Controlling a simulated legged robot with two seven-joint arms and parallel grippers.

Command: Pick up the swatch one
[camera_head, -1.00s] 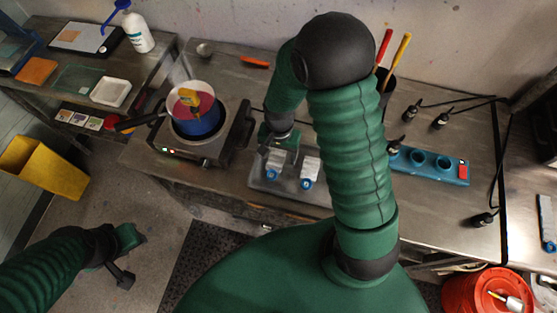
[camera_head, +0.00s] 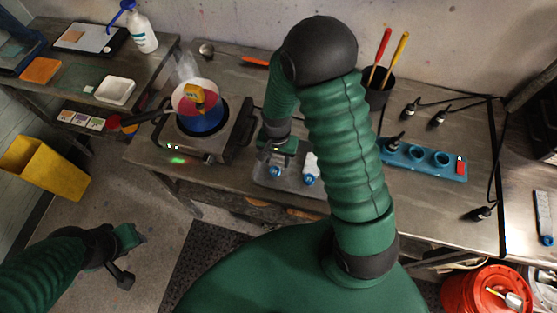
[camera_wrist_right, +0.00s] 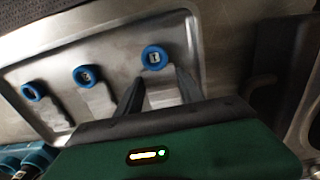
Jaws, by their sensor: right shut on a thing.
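Swatch one seems to be the pale strip with a blue ring end (camera_wrist_right: 154,58) between my right gripper's fingers (camera_wrist_right: 160,88) in the right wrist view; I cannot read its label. My left gripper (camera_head: 126,242) hangs over the floor, away from the tables.
A steaming pot (camera_head: 201,118) on a hot plate (camera_head: 213,150) stands left of the tray. A blue block with round wells (camera_head: 430,162) and a cup holding red and yellow sticks (camera_head: 380,95) lie right of my arm. A red bucket (camera_head: 470,290) is at lower right.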

